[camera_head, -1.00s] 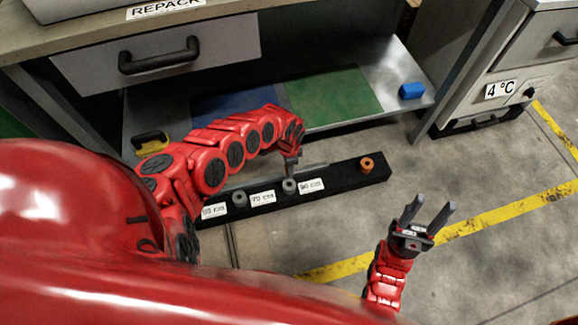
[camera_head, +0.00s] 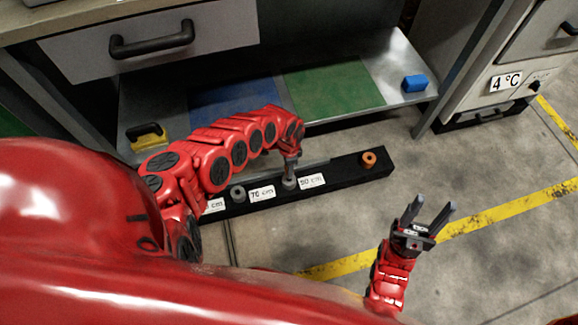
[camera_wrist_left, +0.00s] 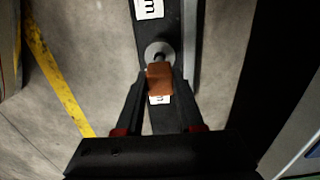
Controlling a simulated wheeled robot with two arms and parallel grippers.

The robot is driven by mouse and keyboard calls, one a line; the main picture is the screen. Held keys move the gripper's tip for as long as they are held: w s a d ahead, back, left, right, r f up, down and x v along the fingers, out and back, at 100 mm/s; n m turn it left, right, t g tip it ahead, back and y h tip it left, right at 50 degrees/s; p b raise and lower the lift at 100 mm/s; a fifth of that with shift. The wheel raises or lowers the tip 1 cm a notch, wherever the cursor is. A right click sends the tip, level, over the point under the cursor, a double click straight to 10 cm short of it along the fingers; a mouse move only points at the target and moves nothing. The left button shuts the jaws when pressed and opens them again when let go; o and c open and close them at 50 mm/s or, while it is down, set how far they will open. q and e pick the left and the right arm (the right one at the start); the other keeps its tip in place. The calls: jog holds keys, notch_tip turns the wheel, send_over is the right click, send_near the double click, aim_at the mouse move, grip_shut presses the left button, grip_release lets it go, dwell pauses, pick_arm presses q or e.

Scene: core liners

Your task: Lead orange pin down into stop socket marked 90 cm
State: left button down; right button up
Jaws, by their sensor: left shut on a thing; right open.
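My left gripper (camera_head: 290,174) is shut on the orange pin (camera_wrist_left: 160,78), whose head shows between the fingers in the left wrist view. The gripper is low over a black rail (camera_head: 345,168), directly above a grey round socket (camera_head: 289,184). This socket lies between the "70 cm" label (camera_head: 262,193) and the label that looks like "90 cm" (camera_head: 312,181). In the left wrist view the pin's dark lower end overlaps the socket's ring (camera_wrist_left: 160,50); I cannot tell whether it is inside. My right gripper (camera_head: 428,213) is open and empty, away from the rail.
Another grey socket (camera_head: 238,194) and an orange ring (camera_head: 369,159) sit on the rail. Behind is a low shelf with a blue block (camera_head: 414,83) and a yellow-and-black item (camera_head: 147,136). A drawer (camera_head: 155,45) overhangs it. The floor at right is free.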

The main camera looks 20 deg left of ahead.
pick_arm(q)
jog(key=shift+f+b, duration=1.15)
jog(key=shift+f, duration=0.4)
jog(key=shift+c, duration=2.2)
grip_release()
notch_tip(320, 180, up, 17)
jog(key=p, duration=0.8)
jog(key=shift+r, duration=0.2)
